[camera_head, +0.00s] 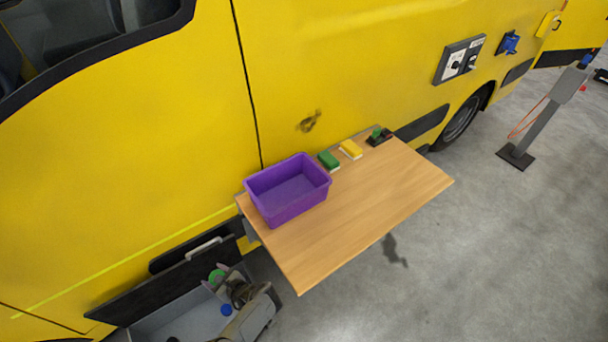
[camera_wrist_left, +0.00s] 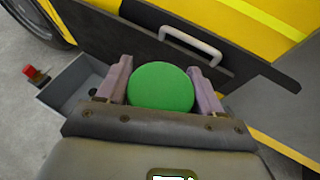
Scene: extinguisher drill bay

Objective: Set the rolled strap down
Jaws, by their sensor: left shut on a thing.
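The rolled strap is a green round roll (camera_wrist_left: 160,87), held between the two fingers of my left gripper (camera_wrist_left: 162,90) in the left wrist view. How high the strap is above the drawer I cannot tell. My right gripper is in neither view.
A wooden table (camera_head: 350,225) stands against the yellow vehicle (camera_head: 130,120). A purple bin (camera_head: 285,202), green block (camera_head: 329,160), yellow block (camera_head: 351,149) and dark item (camera_head: 379,137) stand along its back. Its front is clear. A dark panel with a handle (camera_wrist_left: 190,44) rises behind the strap.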

